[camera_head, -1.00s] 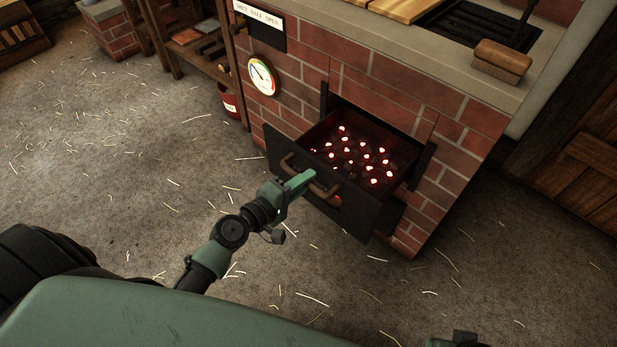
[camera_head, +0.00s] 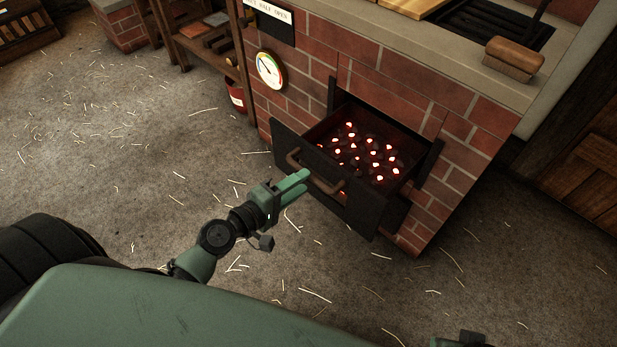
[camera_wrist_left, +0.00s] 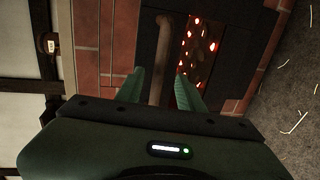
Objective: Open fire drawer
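The fire drawer (camera_head: 325,188) is pulled out of the brick furnace, its dark front standing well clear of the wall. Glowing coals (camera_head: 365,150) lie inside it. Its brown bar handle (camera_head: 315,174) runs along the front.
The brick furnace (camera_head: 465,165) has a round gauge (camera_head: 270,70), a sign above it and a wooden-backed brush (camera_head: 513,58) on its ledge. A wooden rack (camera_head: 205,45) and a red bucket (camera_head: 236,97) stand left. The straw-strewn floor around the drawer is clear.

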